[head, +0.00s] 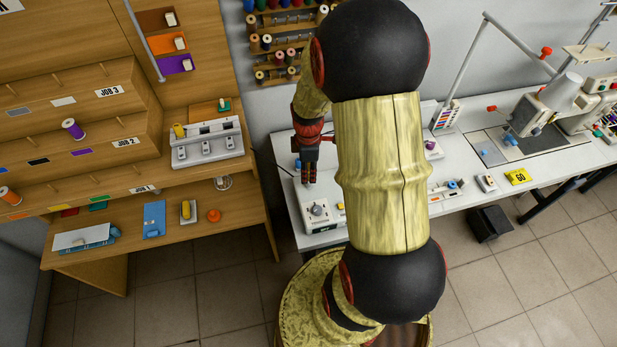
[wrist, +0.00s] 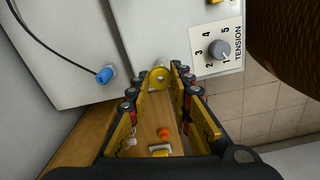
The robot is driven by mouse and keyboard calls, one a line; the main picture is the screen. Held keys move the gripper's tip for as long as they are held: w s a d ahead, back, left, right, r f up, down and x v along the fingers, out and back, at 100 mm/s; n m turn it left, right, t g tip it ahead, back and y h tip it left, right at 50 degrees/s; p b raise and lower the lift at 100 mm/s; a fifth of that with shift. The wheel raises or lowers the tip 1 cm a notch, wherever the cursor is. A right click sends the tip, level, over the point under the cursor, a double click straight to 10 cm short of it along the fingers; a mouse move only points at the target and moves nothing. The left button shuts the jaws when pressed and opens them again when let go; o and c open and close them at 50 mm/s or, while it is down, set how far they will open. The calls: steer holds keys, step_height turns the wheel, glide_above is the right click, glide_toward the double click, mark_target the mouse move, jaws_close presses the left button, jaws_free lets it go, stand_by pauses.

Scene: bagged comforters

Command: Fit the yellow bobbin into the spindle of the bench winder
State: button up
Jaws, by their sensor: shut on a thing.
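The yellow bobbin (wrist: 159,78) is between my fingertips in the wrist view, its round face with a centre hole toward the camera. My gripper (wrist: 161,80) is shut on it, just off the edge of the white bench winder (wrist: 165,25). The winder's tension knob (wrist: 219,50) is to the right of the bobbin. A small pale part shows just behind the bobbin; I cannot tell if it is the spindle or if they touch. In the head view my gripper (head: 309,178) is over the winder (head: 318,209), and the bobbin cannot be made out.
A blue-ended black cable (wrist: 104,75) lies left of the winder. The wooden desk (head: 240,196) to the left carries an orange object (head: 214,215) and a spool holder. A sewing machine (head: 550,105) stands on the white table at right. My arm hides the table's middle.

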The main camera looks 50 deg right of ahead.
steer(key=shift+f, duration=1.25)
steer(key=shift+s, duration=0.1)
steer(key=shift+f+b, duration=0.5)
steer(key=shift+f, duration=0.1)
steer(key=o, duration=0.7)
